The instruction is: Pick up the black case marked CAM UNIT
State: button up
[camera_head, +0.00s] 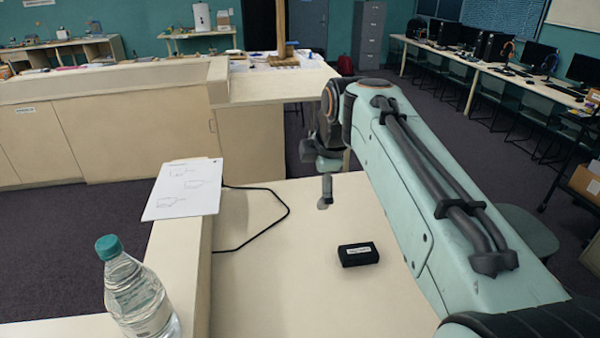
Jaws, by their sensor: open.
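The black case (358,255) lies flat on the cream table, right of the table's middle. It has a small white label on its top, too small to read here. My gripper (325,204) hangs from the end of my arm, above and beyond the case and a little to its left. It is open, holds nothing and is apart from the case. Much of the gripper is small in view, and part of it is hidden by my wrist.
A clear water bottle (138,292) with a teal cap stands at the front left. A sheet with sketches (184,189) lies on the raised left ledge. A black cable (262,236) curves over the table beside it. The table around the case is bare.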

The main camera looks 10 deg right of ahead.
jog(key=w+d+f+n, duration=0.2)
jog(key=w+d+f, duration=0.35)
jog(key=w, duration=0.45)
jog(key=m+g, duration=0.2)
jog(key=g, duration=0.1)
send_over(360, 252)
jog(key=s, duration=0.1)
jog(key=f, duration=2.7)
jog(key=shift+s+f, duration=0.2)
jog(key=shift+f, duration=0.2)
jog(key=x, duration=0.4)
jog(key=shift+x, duration=1)
jog(key=c, duration=1.2)
